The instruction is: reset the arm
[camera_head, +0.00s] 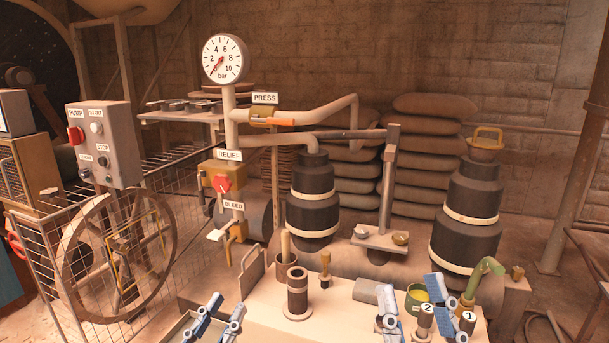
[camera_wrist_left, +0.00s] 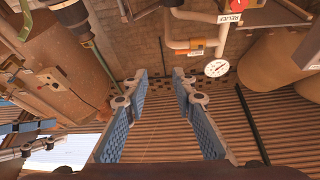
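My left gripper (camera_head: 218,318) is low in the head view, at the front left of the pale bench. Its two blue-padded fingers are apart with nothing held between them. In the left wrist view the left gripper (camera_wrist_left: 160,90) is also open and empty, with corrugated surface behind it. My right gripper (camera_head: 412,300) is at the front right of the bench, by the numbered weights. Its blue fingers are spread apart, and I see nothing held. The lower parts of both grippers are cut off by the frame edge.
On the bench (camera_head: 330,312) stand a dark cylinder (camera_head: 297,292), a green cup (camera_head: 418,297) and weights marked 2 (camera_head: 426,318) and 1 (camera_head: 467,321). Behind are a pressure gauge (camera_head: 222,58), valves, a balance stand (camera_head: 379,239) and a handwheel (camera_head: 117,257). The bench middle is fairly clear.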

